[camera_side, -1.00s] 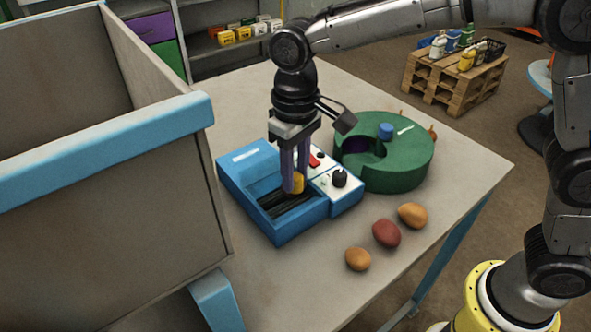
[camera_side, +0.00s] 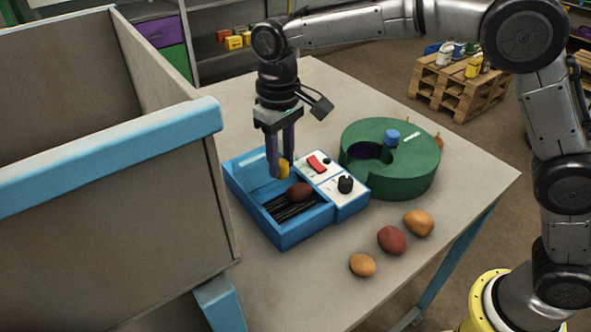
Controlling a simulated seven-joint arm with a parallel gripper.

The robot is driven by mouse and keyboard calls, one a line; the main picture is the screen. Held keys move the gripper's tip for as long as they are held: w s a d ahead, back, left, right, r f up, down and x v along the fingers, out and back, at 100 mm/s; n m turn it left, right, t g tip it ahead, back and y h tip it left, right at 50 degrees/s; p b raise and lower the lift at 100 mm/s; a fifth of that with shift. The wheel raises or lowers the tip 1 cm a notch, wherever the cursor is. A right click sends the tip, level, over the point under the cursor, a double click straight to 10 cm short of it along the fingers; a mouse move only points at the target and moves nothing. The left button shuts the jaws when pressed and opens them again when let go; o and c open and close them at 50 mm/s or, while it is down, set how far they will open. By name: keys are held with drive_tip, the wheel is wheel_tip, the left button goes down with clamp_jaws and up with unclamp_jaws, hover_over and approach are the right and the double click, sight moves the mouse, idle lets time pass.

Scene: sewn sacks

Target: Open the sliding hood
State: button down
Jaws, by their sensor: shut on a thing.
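A blue box (camera_side: 282,240) stands on the table, with an open bay (camera_side: 284,208) showing dark slats. A dark red roundish object (camera_side: 300,192) lies in the bay. A blue panel with a pale label (camera_side: 246,160) is at the box's far-left end; it looks like the hood, though my fingers hide part of it. My gripper (camera_side: 282,170) points down over the box, shut on a small yellow piece (camera_side: 284,169), which looks like a handle. How the yellow piece joins the panel is hidden.
The box's white control panel (camera_side: 332,178) has a red switch and black knob. A green round container (camera_side: 400,180) with a blue knob stands close on the right. Three roundish objects (camera_side: 391,240) lie in front. A large blue-rimmed bin (camera_side: 110,150) rises at left.

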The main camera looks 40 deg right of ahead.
drive_tip(key=shift+w, duration=2.1)
drive_tip(key=c, duration=0.6)
unclamp_jaws()
drive_tip(key=shift+r, duration=0.1)
wheel_tip(320, 180, up, 14)
drive_tip(key=shift+f, duration=0.15)
